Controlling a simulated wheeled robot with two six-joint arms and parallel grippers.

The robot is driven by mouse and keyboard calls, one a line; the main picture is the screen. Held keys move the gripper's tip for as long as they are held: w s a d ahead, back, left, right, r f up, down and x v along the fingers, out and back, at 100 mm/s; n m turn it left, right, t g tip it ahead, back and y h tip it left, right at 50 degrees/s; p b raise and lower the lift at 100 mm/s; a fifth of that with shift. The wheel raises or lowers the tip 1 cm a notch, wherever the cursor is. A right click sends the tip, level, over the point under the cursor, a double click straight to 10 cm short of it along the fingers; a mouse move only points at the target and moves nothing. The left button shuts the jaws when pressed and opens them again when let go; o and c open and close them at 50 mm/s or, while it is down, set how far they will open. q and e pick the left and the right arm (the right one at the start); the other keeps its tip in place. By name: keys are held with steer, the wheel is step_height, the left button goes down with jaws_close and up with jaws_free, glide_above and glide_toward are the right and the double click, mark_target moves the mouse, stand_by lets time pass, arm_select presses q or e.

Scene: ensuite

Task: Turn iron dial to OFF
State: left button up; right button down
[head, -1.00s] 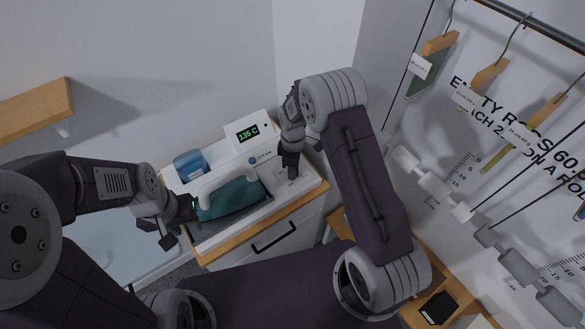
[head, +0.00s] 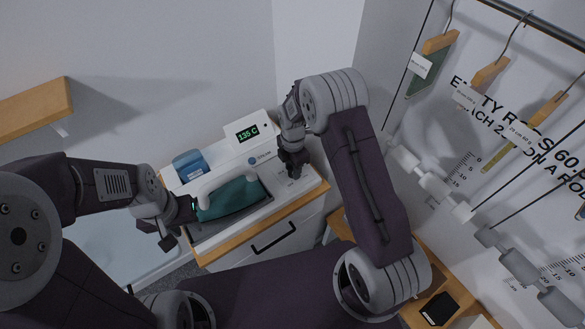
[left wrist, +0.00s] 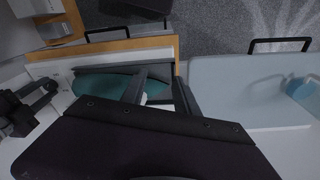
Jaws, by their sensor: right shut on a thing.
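The iron station (head: 231,160) stands on a wooden-topped cabinet, its display (head: 247,134) reading 135 C. The teal and white iron (head: 228,198) rests on its plate at the front; its teal body also shows in the left wrist view (left wrist: 100,84). My right gripper (head: 293,172) points down at the white panel right of the iron, shut on what appears to be the dial. The fingers hide the dial, so its setting cannot be read. My left gripper (head: 186,212) is beside the iron's left end; in the left wrist view (left wrist: 160,92) its fingers are apart.
A blue container (head: 190,165) sits behind the iron. A wooden shelf (head: 35,109) is on the left wall. Hangers and rods (head: 490,75) hang at the right. A black drawer handle (head: 273,237) is on the cabinet front.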

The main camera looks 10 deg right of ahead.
steer(key=shift+w+r, duration=0.2)
stand_by(0.4)
steer(key=c, duration=1.2)
jaws_free()
steer(key=shift+o, duration=0.9)
steer(key=shift+s+d+f, duration=0.1)
steer(key=shift+d, duration=0.05)
steer(key=shift+r, duration=0.4)
step_height(320, 180, up, 8)
steer(key=b, duration=0.1)
steer(key=shift+r+b, duration=0.15)
steer(key=shift+b, duration=0.2)
steer(key=shift+d, duration=0.1)
